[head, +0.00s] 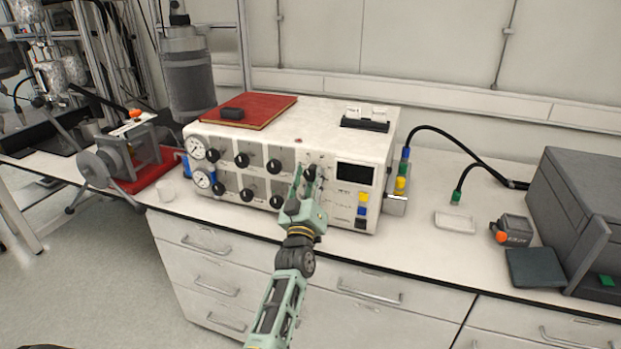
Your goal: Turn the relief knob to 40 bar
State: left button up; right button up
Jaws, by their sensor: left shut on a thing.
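A white control box (345,146) stands on the bench, with two rows of black knobs on its front. My left gripper (309,178) reaches up to this front from below. Its fingers are shut on a black knob (309,171) at the right end of the upper row, left of the dark display (354,174). The fingers partly hide this knob. Its pointer and scale are too small to read, and so are the panel labels. My right gripper is not in view.
Two round gauges (196,148) sit at the panel's left edge. A red book (257,110) lies on the box.

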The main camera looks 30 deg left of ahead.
pick_arm(q)
jog(key=shift+r, duration=0.35)
jog(key=o, duration=1.1)
jog(key=shift+w+d, duration=0.1)
jog(key=shift+w, duration=0.05)
jog(key=shift+f, duration=0.1)
jog(key=shift+s+f, duration=0.15)
jog(key=shift+s, duration=0.1)
jog(key=v, duration=1.1)
jog(key=shift+s+d, duration=0.2)
jog(key=shift+s, duration=0.1)
